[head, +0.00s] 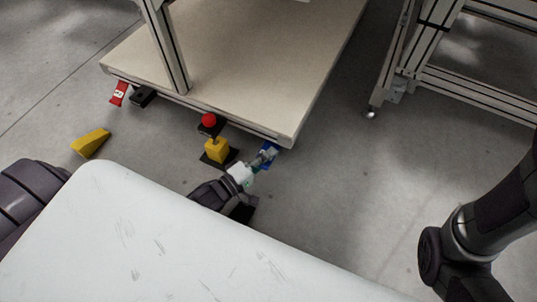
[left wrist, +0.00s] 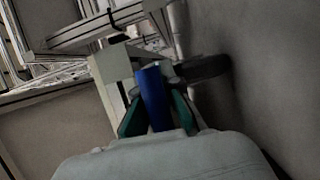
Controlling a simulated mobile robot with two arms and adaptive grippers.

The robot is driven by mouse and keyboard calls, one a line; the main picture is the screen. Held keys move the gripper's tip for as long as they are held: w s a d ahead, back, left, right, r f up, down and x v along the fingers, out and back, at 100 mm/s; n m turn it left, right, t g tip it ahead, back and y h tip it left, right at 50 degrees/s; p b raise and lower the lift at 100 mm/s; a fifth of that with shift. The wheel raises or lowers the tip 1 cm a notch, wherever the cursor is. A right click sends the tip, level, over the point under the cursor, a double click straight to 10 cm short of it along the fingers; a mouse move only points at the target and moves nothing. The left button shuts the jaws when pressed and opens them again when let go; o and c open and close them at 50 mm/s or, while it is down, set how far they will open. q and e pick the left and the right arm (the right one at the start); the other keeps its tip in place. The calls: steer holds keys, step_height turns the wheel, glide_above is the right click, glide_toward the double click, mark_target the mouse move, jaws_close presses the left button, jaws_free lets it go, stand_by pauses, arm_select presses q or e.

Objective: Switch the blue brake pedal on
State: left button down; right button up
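The blue brake pedal (head: 269,149) is low down by the near right corner of the platform, partly hidden by my left gripper (head: 266,157). In the left wrist view a blue upright part (left wrist: 153,98) stands between the green-padded fingers of my left gripper (left wrist: 159,106). The fingers are apart, one on each side of it. Narrow gaps seem to show beside the blue part; whether either finger touches it I cannot tell. My right arm (head: 485,230) is at the right of the head view, with its gripper out of view.
A beige platform (head: 240,60) stands on the grey floor. A yellow post with a red button (head: 209,120) is left of my left gripper. A yellow wedge (head: 90,143), a red tag (head: 118,93) and a metal frame (head: 470,85) are around.

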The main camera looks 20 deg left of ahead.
arm_select(q)
steer(key=shift+f+m+t+h+b, duration=0.3)
steer(key=shift+f+t+h+b, duration=0.15)
steer(key=shift+f+b, duration=0.4)
steer(key=shift+w+r+m+t+h+b, duration=0.15)
steer(key=shift+m+t+h+b, duration=0.15)
steer(key=shift+t+b, duration=0.25)
steer(key=c, duration=1.4)
jaws_free()
steer(key=shift+o, duration=0.2)
steer(key=shift+r, duration=0.15)
